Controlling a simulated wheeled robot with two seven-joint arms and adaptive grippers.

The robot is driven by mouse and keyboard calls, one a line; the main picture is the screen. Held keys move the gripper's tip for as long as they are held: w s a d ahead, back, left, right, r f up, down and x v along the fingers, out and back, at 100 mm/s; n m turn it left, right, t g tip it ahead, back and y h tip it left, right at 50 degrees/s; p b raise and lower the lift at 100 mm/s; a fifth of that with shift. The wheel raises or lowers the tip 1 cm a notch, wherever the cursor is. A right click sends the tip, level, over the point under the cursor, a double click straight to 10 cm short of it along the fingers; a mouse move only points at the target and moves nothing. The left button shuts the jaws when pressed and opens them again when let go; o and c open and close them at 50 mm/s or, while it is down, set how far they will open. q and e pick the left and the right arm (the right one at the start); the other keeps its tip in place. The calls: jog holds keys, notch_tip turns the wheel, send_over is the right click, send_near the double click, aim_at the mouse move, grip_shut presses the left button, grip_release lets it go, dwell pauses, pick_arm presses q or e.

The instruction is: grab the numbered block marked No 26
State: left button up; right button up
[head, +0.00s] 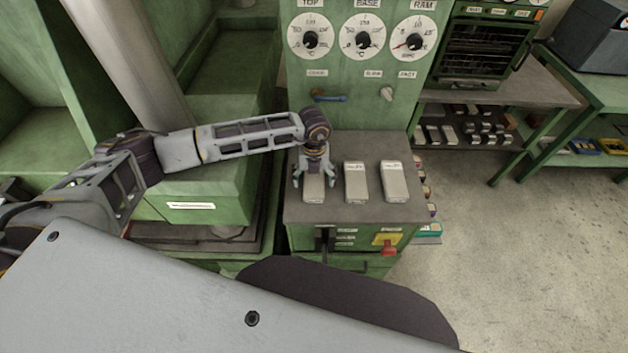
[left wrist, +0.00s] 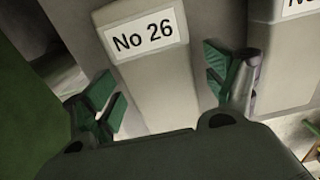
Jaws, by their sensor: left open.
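The block marked No 26 (left wrist: 160,85) lies between the spread fingers of my left gripper (left wrist: 165,95) in the left wrist view. Its white label with black print reads clearly. In the head view this block (head: 313,193) is the leftmost of three pale grey blocks on the cabinet top (head: 375,217), partly covered by my left gripper (head: 314,183). The gripper is open above it, with a finger on each side. I cannot tell whether the fingers touch it. My right gripper is not in view.
A middle block (head: 356,185) and a right block (head: 394,184) lie to the right on the same cabinet top. A green panel with dials (head: 362,40) rises behind. A black lever (head: 324,240) and a red handle (head: 388,248) are on the cabinet front.

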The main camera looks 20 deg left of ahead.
aim_at(314, 178)
pick_arm(q)
jog(key=shift+c, duration=0.2)
jog(key=c, duration=1.4)
jog(key=shift+o, duration=0.2)
jog(key=shift+r, duration=0.2)
jog(key=shift+r+b, duration=0.85)
jog(key=shift+r, duration=4.05)
